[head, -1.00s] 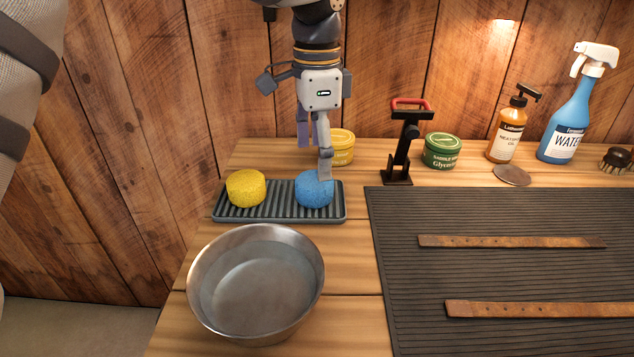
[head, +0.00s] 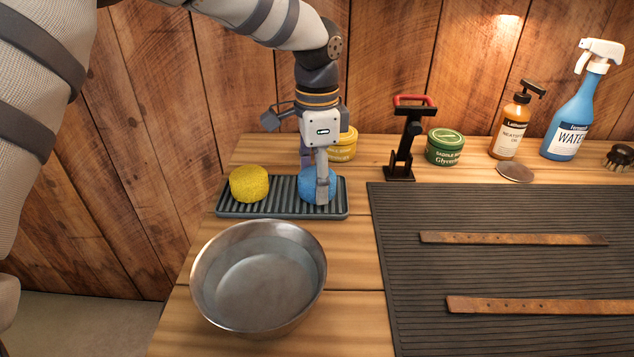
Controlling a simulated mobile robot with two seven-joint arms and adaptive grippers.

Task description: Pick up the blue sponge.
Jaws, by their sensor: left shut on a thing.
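The blue sponge (head: 308,189) is at the right end of the ribbed grey tray (head: 284,210). My left gripper (head: 318,190) points down over it and is shut on it. The near finger covers part of the sponge's front, and the far finger is mostly hidden behind the sponge. The sponge still appears to be at tray level; I cannot tell whether it touches the tray. My right gripper is not in view.
A yellow sponge (head: 249,184) sits on the tray's left end. A metal bowl (head: 216,300) stands in front. A yellow tin (head: 347,146) is behind the gripper, and a black stand with a red top (head: 404,140) is to the right. A ribbed dark mat (head: 520,275) covers the right side.

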